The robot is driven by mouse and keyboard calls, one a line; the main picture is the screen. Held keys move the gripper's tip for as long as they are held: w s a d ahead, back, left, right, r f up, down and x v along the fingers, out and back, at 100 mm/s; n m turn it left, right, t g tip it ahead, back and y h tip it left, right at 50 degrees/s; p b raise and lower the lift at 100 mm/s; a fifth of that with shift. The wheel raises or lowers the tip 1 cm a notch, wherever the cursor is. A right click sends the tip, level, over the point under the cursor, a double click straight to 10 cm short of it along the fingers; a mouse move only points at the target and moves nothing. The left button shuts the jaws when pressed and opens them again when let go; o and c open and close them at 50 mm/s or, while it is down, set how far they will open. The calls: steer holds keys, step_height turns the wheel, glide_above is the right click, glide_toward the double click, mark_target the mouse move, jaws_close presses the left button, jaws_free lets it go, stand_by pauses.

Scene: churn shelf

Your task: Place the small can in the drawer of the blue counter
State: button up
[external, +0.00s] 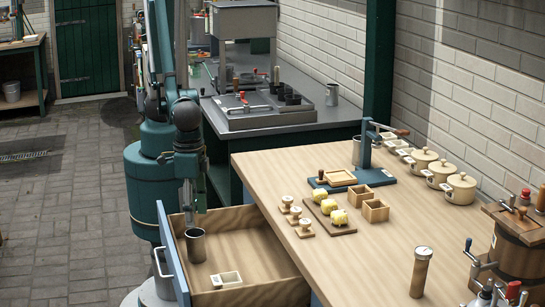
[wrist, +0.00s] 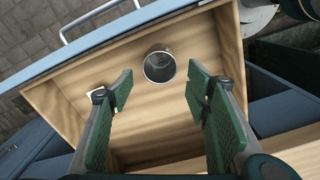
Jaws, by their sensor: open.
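The small can (external: 196,247), a dark grey metal cylinder with an open top, is upright inside the open drawer (external: 250,246) of the blue counter. In the wrist view the can (wrist: 159,67) shows from above, on the drawer's wooden floor (wrist: 160,115) near the front panel. My gripper (external: 190,212) is just above the can in the external view. In the wrist view its green-padded fingers (wrist: 160,80) are spread wide, with the can between and just beyond their tips, apart from both. Nothing is held.
A small cream box (external: 226,280) lies in the drawer; the wrist view shows it (wrist: 98,97) partly behind the left finger. The wooden countertop (external: 350,265) carries stamps, yellow butter pieces on a board, small wooden boxes and lidded pots. The drawer's blue front (external: 174,262) stands pulled out.

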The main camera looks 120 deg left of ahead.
steer(key=w+a+r+m+t+h, duration=0.1)
steer(key=w+a+r+t, duration=0.15)
steer(key=a+r, duration=0.55)
steer(key=w+a+r+m+t, duration=0.1)
steer(key=w+a+r, duration=0.3)
steer(key=a, duration=0.6)
steer(key=s+a+r+m+t, duration=0.1)
steer(key=s+a+r+t, duration=0.1)
steer(key=a+r, duration=0.3)
steer(key=s+a+r+m+t+y, duration=0.1)
steer(key=s+a+r, duration=0.2)
steer(key=a, duration=1.1)
step_height(320, 180, up, 2)
steer(key=shift+s+a+r+m+t, duration=0.15)
steer(key=shift+s+a+m+t, duration=0.15)
steer(key=shift+s+t, duration=0.1)
steer(key=shift+c, duration=0.2)
